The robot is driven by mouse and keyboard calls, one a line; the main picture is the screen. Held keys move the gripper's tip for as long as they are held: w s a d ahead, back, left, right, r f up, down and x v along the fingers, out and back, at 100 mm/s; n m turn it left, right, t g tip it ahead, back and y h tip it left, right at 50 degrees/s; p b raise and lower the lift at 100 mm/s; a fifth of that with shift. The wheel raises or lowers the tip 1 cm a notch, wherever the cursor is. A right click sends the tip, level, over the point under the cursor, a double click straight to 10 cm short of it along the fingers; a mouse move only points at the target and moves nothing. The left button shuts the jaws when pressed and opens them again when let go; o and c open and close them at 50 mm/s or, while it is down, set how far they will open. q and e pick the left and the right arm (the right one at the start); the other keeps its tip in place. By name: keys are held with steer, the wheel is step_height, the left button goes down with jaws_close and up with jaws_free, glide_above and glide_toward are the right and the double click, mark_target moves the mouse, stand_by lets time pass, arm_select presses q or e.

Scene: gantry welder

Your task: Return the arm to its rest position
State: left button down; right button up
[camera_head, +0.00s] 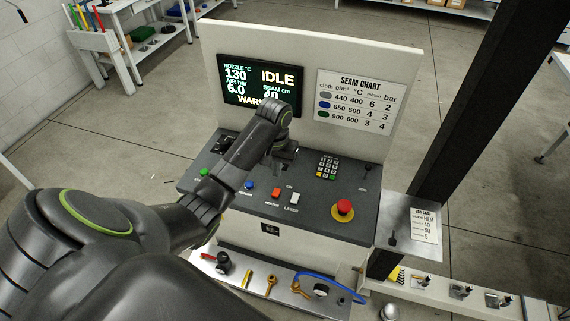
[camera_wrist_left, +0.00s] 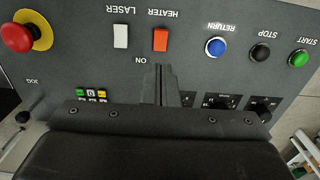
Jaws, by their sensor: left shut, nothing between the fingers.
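My left arm (camera_head: 225,180) comes in from the lower left and reaches over the dark control panel (camera_head: 225,192). My left gripper (camera_head: 288,155) is at the back part of the panel, below the screen, partly hidden by its own wrist. In the left wrist view its fingers (camera_wrist_left: 160,72) are together with nothing between them. They point toward the orange heater switch (camera_wrist_left: 160,40). Whether they touch the panel I cannot tell. My right gripper does not show.
The panel has a white laser switch (camera_head: 294,198), a red stop knob (camera_head: 343,208), a keypad (camera_head: 327,167) and blue return button (camera_head: 249,184). The screen (camera_head: 238,84) reads IDLE. A dark post (camera_head: 470,110) stands at right. A tool shelf (camera_head: 255,280) lies below.

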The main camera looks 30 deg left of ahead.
arm_select(q)
steer(key=shift+m+t, duration=0.3)
steer(key=s+f, duration=0.1)
steer(key=s, duration=0.1)
steer(key=s+f, duration=0.2)
steer(key=s+d+f, duration=0.1)
steer(key=s, duration=0.1)
steer(key=shift+f, duration=0.15)
steer(key=s+d+r+m+t+y, duration=0.1)
steer(key=s+t, duration=0.1)
steer(key=s, duration=1)
steer(key=s+d+r+t+y, duration=0.1)
steer(key=s+r, duration=0.1)
steer(key=s, duration=1)
step_height(320, 180, down, 34)
steer(key=a+g+b, duration=0.1)
steer(key=a+b, duration=0.1)
steer(key=b, duration=0.6)
steer(key=s+f+b, duration=0.3)
steer(key=s+f, duration=0.4)
steer(key=f, duration=0.3)
steer(key=s+d+f+g+h+b, duration=0.1)
steer(key=s+f+b, duration=0.2)
steer(key=s+f, duration=0.5)
step_height(320, 180, down, 4)
steer(key=shift+d+r, duration=0.15)
steer(key=shift+r, duration=0.1)
